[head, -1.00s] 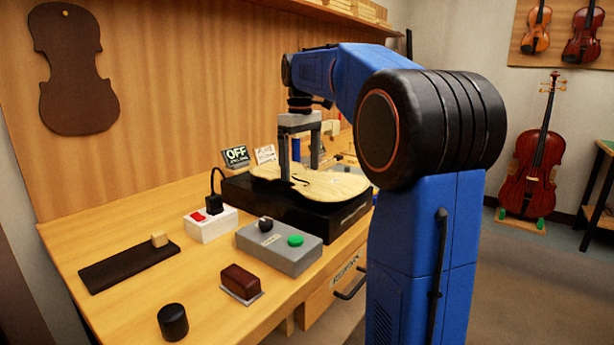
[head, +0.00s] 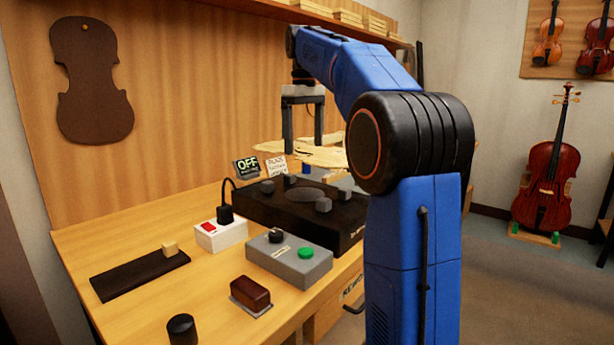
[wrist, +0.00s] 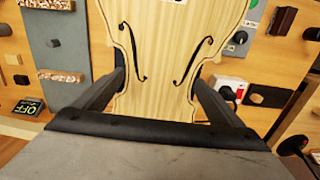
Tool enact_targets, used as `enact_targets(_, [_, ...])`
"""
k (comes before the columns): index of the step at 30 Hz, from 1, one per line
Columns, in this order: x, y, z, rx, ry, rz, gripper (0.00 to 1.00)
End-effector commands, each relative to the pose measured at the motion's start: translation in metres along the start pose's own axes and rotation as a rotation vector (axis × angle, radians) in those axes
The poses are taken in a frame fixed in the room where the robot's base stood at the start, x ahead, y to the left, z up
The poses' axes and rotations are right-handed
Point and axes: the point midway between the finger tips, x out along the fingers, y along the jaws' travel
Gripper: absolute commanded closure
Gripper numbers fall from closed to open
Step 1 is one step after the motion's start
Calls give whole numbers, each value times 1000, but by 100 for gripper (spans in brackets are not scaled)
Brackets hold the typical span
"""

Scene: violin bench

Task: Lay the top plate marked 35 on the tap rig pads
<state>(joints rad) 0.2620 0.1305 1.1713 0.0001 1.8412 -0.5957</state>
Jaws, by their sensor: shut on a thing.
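The pale wooden top plate (head: 312,155) with its f-holes hangs level above and behind the tap rig. My gripper (head: 303,140) is shut on it from above. In the wrist view the fingers of my gripper (wrist: 158,85) press the two sides of the plate (wrist: 158,50) at its narrow waist. No number is readable on the plate. The tap rig (head: 340,232) is a black box on the bench with a round opening and small dark pads (head: 323,205) on its top. Nothing lies on the pads I can see.
A grey control box (head: 290,262) with a knob and green button stands in front of the rig. A white switch box (head: 220,232), an OFF display (head: 246,167), a card (head: 275,167), a dark strip (head: 140,275) and a brown block (head: 250,294) are nearby.

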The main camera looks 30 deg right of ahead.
Motion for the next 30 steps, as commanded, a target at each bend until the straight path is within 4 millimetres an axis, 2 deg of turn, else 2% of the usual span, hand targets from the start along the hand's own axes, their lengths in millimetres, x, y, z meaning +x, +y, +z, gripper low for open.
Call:
enact_targets(3, [1, 1, -13, -12, 0, 0, 35])
enact_targets(6, [12, 1, -16, -15, -1, -1, 35])
enact_targets(13, [48, 1, -16, -15, -1, -1, 35])
enact_targets(20, [66, 1, -16, -15, -1, -1, 35])
enact_targets(27, [95, 1, -16, -15, 0, 0, 35])
enact_targets(30, [100, 1, -16, -15, 1, 1, 35])
